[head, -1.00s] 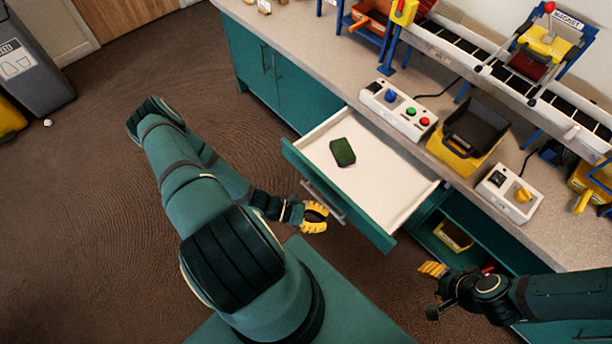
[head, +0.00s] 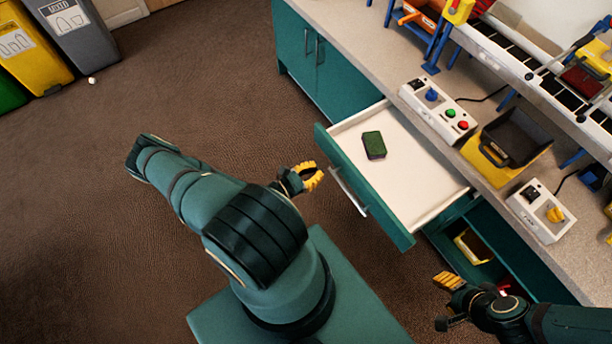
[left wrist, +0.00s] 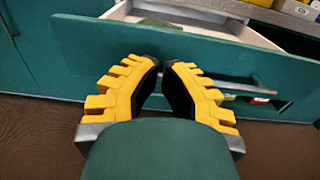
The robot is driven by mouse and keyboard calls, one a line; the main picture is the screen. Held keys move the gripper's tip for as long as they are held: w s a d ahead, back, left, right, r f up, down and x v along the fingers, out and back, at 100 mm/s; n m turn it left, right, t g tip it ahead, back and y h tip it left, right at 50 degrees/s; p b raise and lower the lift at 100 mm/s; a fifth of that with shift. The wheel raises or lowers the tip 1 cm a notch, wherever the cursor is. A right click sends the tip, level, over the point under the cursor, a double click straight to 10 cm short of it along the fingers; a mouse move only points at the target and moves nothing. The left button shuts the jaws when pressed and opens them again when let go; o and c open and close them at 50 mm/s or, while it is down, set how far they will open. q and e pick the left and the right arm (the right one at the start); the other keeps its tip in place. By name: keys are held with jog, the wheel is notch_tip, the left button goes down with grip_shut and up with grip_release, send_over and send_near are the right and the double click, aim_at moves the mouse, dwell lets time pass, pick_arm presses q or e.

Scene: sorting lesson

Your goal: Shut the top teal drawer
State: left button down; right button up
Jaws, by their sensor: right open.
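The top teal drawer (head: 365,190) is pulled well out of the counter, its white inside (head: 410,165) showing. A dark green block (head: 374,145) lies in it. The grey bar handle (head: 348,190) is on its front; it also shows in the left wrist view (left wrist: 238,86). My left gripper (head: 314,176) is in front of the drawer front, apart from the handle and empty. In the left wrist view its yellow fingers (left wrist: 162,66) meet or nearly meet at the tips, facing the teal front (left wrist: 215,60). My right gripper (head: 446,281) is open and empty, near the lower open compartment.
The counter (head: 440,145) carries a button box (head: 440,110), a black and yellow bin (head: 508,140), a switch box (head: 541,210) and a conveyor (head: 530,75). A yellow tray (head: 472,246) sits in the compartment below.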

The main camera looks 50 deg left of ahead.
aim_at(340, 157)
pick_arm(q)
jog(key=w, duration=0.5)
jog(key=w+b, duration=0.1)
jog(key=w, duration=0.1)
jog(key=shift+w+d, duration=0.3)
jog(key=shift+d, duration=0.05)
pick_arm(e)
jog(key=shift+w+f, duration=0.15)
jog(key=shift+f, duration=0.45)
pick_arm(q)
jog(key=shift+a, duration=0.1)
pick_arm(e)
jog(key=shift+d, duration=0.1)
